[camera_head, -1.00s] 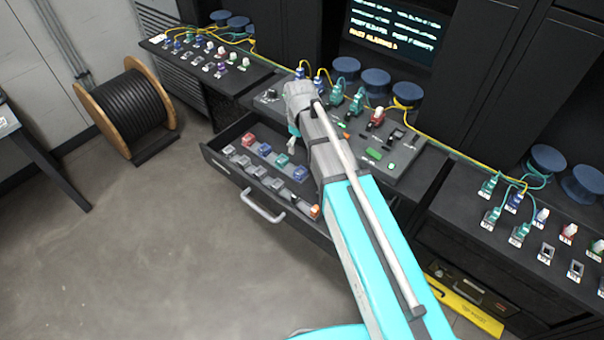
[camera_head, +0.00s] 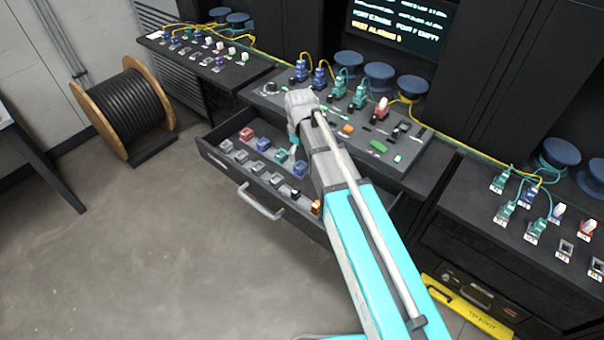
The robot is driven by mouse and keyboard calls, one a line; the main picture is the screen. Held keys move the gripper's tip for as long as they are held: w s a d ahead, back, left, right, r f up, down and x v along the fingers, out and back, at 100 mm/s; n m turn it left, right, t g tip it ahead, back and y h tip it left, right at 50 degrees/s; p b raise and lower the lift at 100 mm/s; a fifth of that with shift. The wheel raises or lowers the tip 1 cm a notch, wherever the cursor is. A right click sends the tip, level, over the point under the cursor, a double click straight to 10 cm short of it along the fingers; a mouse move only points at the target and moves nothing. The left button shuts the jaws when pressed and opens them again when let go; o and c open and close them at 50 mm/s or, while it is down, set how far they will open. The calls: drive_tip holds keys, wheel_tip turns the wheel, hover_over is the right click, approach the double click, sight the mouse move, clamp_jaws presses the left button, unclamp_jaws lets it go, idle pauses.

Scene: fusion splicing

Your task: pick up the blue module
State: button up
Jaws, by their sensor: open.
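Two blue modules sit in the back row of the open drawer (camera_head: 222,168). One blue module (camera_head: 263,144) is beside a red one, and the other blue module (camera_head: 301,168) is at the right end of the row, close to my arm. My gripper (camera_head: 294,152) points down over the drawer, between these two and nearer the right one. It is open, and I see nothing held in it. The fingertips are small here, and I cannot tell their height above the modules.
A red module (camera_head: 246,134) and a teal module (camera_head: 280,156) share the row. Several grey modules line the front row, with an orange piece (camera_head: 316,207) at its right. The console (camera_head: 405,150) with plugs and cables stands behind the drawer. Floor in front is clear.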

sight(301, 167)
drive_tip(key=shift+f+b, duration=0.5)
drive_tip(key=shift+f, duration=0.25)
drive_tip(key=shift+f, duration=0.1)
drive_tip(key=shift+f+b, duration=2.5)
drive_tip(key=shift+b, duration=0.05)
drive_tip(key=c, duration=1.1)
drive_tip(key=shift+o, duration=0.2)
drive_tip(key=shift+r, duration=0.2)
wheel_tip(301, 167, up, 2)
drive_tip(key=shift+r+p, duration=0.1)
drive_tip(key=shift+p, duration=1.15)
drive_tip(key=s+d+r+p, duration=0.7)
drive_tip(key=s+r+p, duration=0.3)
drive_tip(key=s, duration=0.1)
drive_tip(key=shift+s+d+r, duration=0.25)
drive_tip(key=shift+s+d, duration=0.05)
drive_tip(key=shift+s, duration=0.1)
